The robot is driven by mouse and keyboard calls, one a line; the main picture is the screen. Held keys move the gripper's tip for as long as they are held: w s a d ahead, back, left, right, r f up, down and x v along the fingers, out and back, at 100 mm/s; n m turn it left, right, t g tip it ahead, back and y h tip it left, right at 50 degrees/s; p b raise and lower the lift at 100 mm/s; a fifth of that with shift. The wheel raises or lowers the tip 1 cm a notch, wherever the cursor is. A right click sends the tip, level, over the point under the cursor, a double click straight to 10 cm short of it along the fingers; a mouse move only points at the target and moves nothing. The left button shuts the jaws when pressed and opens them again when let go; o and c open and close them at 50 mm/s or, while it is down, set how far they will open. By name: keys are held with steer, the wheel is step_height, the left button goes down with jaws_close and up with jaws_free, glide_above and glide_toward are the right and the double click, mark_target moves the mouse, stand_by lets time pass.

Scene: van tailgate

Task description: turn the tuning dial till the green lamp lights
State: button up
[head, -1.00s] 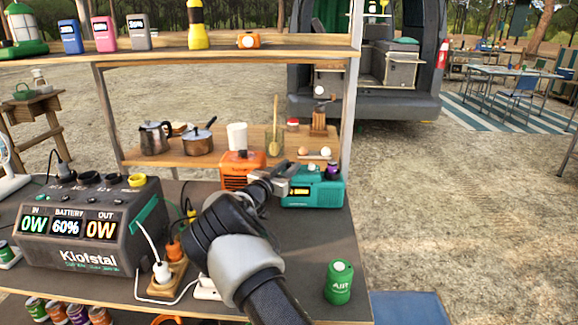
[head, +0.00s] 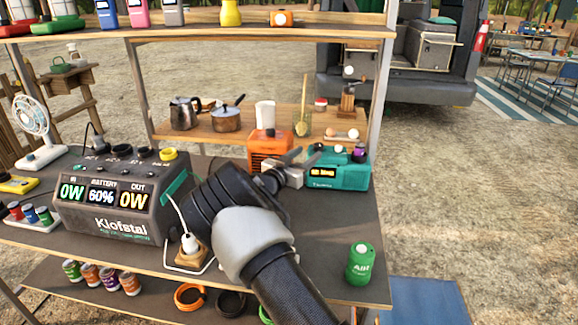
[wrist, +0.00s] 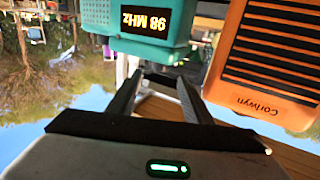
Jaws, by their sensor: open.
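A teal radio (head: 345,177) stands on the table at the right; it also shows upside down in the wrist view (wrist: 132,45). Its lit display (wrist: 144,22) reads 98 MHz. On its top are a dark purple knob (head: 359,155) and a small pale round part (head: 341,149); I cannot tell for sure which is the tuning dial. No lit green lamp can be made out on the radio. My gripper (head: 300,160) is at the radio's left end, its fingers open and apart. In the wrist view the open fingers (wrist: 157,75) hold nothing.
An orange Corlwyn box (head: 269,150) stands close left of the radio. The Klofstal power station (head: 110,205) is at the left. A green air can (head: 361,264) stands at the front right. A wooden shelf (head: 180,138) with a pot, kettle and cup is behind.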

steer(key=p+v, duration=0.1)
steer(key=v, duration=1)
step_height(320, 180, up, 4)
steer(key=w+d+y, duration=0.2)
steer(key=y, duration=0.1)
steer(key=s+r+n+g+y, duration=0.3)
steer(key=s+r+n+y, duration=0.1)
steer(key=s+r+y, duration=0.65)
steer(key=s+d+n+g+h, duration=0.1)
steer(key=s+d+n+g, duration=0.3)
steer(key=s, duration=1.3)
steer(key=s+d+m+g+h, duration=0.15)
steer(key=s+d, duration=0.45)
steer(key=s, duration=1.1)
step_height(320, 180, up, 21)
steer(key=p, duration=2.2)
steer(key=shift+a+n, duration=0.15)
steer(key=shift+n, duration=0.3)
